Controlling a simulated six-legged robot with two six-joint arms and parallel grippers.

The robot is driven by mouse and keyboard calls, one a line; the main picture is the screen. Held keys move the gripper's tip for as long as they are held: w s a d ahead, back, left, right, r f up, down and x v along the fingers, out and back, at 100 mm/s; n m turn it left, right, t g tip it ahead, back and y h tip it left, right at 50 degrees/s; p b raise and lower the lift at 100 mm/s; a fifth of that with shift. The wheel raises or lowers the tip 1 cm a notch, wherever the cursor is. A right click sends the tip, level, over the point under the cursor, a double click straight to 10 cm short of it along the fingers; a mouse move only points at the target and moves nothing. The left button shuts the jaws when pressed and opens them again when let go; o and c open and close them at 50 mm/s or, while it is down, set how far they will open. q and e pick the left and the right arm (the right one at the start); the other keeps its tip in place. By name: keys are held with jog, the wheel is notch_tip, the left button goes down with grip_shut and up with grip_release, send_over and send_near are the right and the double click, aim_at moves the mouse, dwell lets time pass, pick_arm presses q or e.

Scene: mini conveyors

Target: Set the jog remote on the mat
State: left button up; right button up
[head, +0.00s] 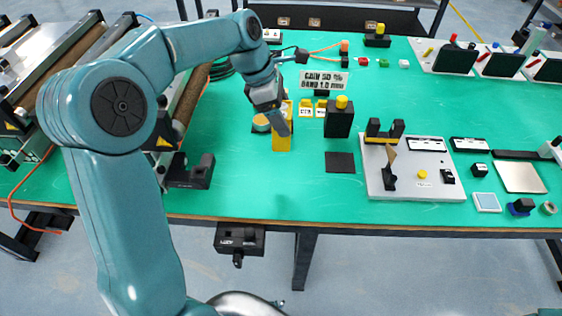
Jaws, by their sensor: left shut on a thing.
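My left gripper (284,124) comes down from the upper left, over the table left of the mat. It is shut on a yellow block-like thing, which I take to be the jog remote (282,141). The remote is upright, and its upper part is partly hidden by the gripper. I cannot tell whether its bottom touches the table. The mat (340,162), a small dark square, lies flat and bare on the green table to the right of the remote. My right gripper is not in view.
A black box with a yellow knob (339,120) stands just behind the mat. A grey plate with a black fixture (410,180) is close on its right. A sign (324,82) and small yellow pieces stand behind. The green table (250,190) is clear in front of the remote.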

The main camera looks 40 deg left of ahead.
pick_arm(q)
notch_tip(320, 180, down, 14)
jog(key=shift+a+f, duration=0.2)
jog(key=shift+b, duration=0.3)
jog(key=shift+f, duration=0.25)
jog(key=o, duration=1.2)
jog(key=shift+c, duration=0.2)
jog(key=shift+r, duration=0.1)
jog(key=v, duration=1.2)
jog(key=shift+r, duration=0.15)
jog(key=shift+s, duration=0.1)
